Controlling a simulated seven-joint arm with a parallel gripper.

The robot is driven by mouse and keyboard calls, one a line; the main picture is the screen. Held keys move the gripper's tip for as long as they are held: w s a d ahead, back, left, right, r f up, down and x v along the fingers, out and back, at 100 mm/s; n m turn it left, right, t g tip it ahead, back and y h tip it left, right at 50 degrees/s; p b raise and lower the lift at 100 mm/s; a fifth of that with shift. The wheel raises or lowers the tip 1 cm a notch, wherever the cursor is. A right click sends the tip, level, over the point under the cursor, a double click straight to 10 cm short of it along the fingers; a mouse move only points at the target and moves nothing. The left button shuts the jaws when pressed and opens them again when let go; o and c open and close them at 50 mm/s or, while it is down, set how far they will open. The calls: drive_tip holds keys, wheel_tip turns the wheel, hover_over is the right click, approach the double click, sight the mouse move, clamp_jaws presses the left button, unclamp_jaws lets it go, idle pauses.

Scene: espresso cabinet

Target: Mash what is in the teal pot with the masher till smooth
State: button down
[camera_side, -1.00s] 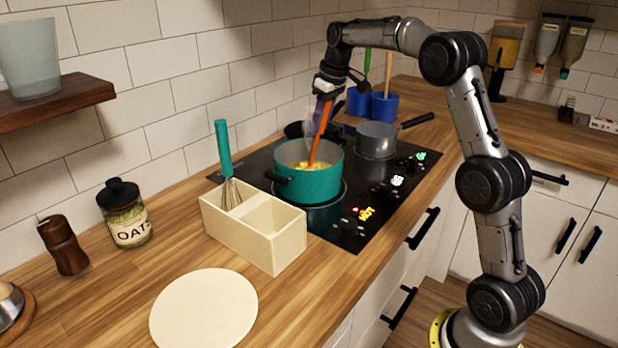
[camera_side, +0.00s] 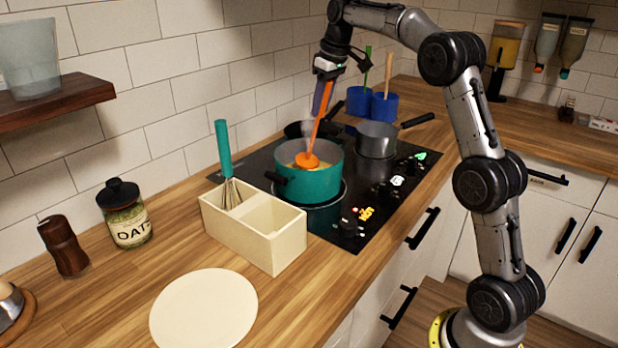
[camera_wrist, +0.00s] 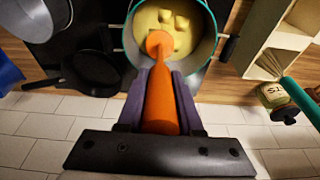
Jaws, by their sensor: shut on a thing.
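The teal pot (camera_side: 318,187) stands on the black hob; its rim also shows in the wrist view (camera_wrist: 213,52). Inside is yellow food (camera_wrist: 190,45) with several distinct lumps on a smoother yellow mass. My gripper (camera_side: 322,97) is above the pot, shut on the handle of the orange masher (camera_side: 314,135). In the wrist view, the purple fingers of my gripper (camera_wrist: 160,82) sit on both sides of the handle. The masher's round head shows near rim level, over the food; I cannot tell whether it touches it.
A cream box (camera_side: 250,235) with a teal-handled whisk (camera_side: 224,155) stands in front of the pot. A grey saucepan (camera_side: 376,141) is close on the right, a dark pan (camera_wrist: 90,72) behind. Blue holders (camera_side: 383,106) stand farther back. A round cream plate (camera_side: 204,310) lies in front.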

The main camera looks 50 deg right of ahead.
drive_tip(key=shift+s+a, duration=0.35)
drive_tip(key=shift+a, duration=0.4)
drive_tip(key=shift+s+a, duration=0.4)
drive_tip(key=shift+a, duration=0.3)
drive_tip(key=shift+s+a, duration=0.35)
drive_tip(key=shift+a, duration=0.4)
drive_tip(key=shift+f, duration=0.1)
drive_tip(key=x, duration=0.2)
drive_tip(key=s+x, duration=0.1)
drive_tip(key=x, duration=0.1)
drive_tip(key=shift+f, duration=0.3)
drive_tip(key=shift+w+v, duration=0.2)
drive_tip(key=shift+v, duration=0.55)
drive_tip(key=shift+w+v, duration=0.15)
drive_tip(key=shift+v, duration=0.6)
drive_tip(key=shift+w+v, duration=0.2)
drive_tip(key=shift+v, duration=0.55)
drive_tip(key=shift+r, duration=0.15)
